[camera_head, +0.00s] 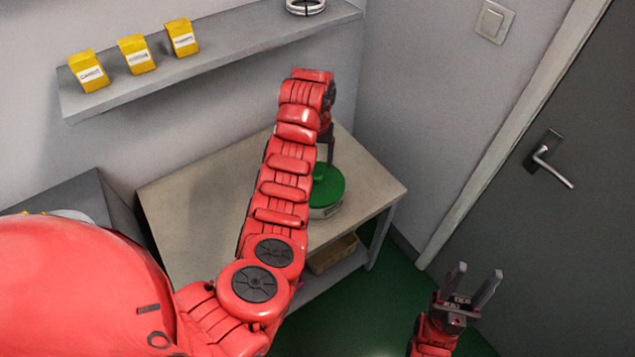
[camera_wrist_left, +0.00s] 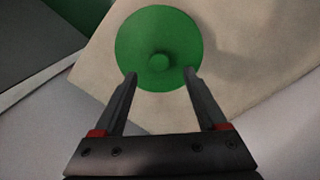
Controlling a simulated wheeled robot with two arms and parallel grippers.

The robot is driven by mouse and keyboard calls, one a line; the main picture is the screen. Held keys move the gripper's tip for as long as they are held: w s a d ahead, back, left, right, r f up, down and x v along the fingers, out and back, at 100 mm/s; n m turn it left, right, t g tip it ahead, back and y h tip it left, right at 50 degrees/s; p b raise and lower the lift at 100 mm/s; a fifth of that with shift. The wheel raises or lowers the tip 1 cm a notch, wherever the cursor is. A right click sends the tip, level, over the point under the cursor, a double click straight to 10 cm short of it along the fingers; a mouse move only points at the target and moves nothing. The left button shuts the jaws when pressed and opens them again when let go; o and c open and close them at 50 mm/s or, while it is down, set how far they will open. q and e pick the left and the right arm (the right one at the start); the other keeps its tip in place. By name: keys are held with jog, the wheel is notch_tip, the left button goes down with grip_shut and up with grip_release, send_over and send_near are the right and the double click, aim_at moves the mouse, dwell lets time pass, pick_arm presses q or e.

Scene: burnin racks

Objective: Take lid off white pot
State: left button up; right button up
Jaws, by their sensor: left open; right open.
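The pot (camera_head: 326,211) has a pale body and stands on the table near its right end, partly hidden behind my left arm. A green lid (camera_head: 327,188) sits on it. In the left wrist view the round green lid (camera_wrist_left: 135,48) shows from above with a green knob (camera_wrist_left: 158,61) at its middle. My left gripper (camera_wrist_left: 160,75) is open, with its fingertips on either side of the knob in that view; I cannot tell how high above it they are. My right gripper (camera_head: 474,278) is open and empty, off to the right over the green floor, away from the table.
The table (camera_head: 190,205) is otherwise bare on its left part and has a lower shelf with a brown box (camera_head: 333,254). A wall shelf (camera_head: 225,60) above holds several yellow packets (camera_head: 137,55). A grey door (camera_head: 575,230) stands at the right.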

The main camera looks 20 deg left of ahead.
aim_at(317, 174)
pick_arm(q)
notch_tip(317, 174, down, 2)
jog(key=shift+w+f+b, duration=0.1)
jog(key=shift+b, duration=0.25)
jog(key=shift+d+f+p, duration=0.1)
jog(key=shift+f+p, duration=1.2)
jog(key=shift+f, duration=1.25)
grip_shut()
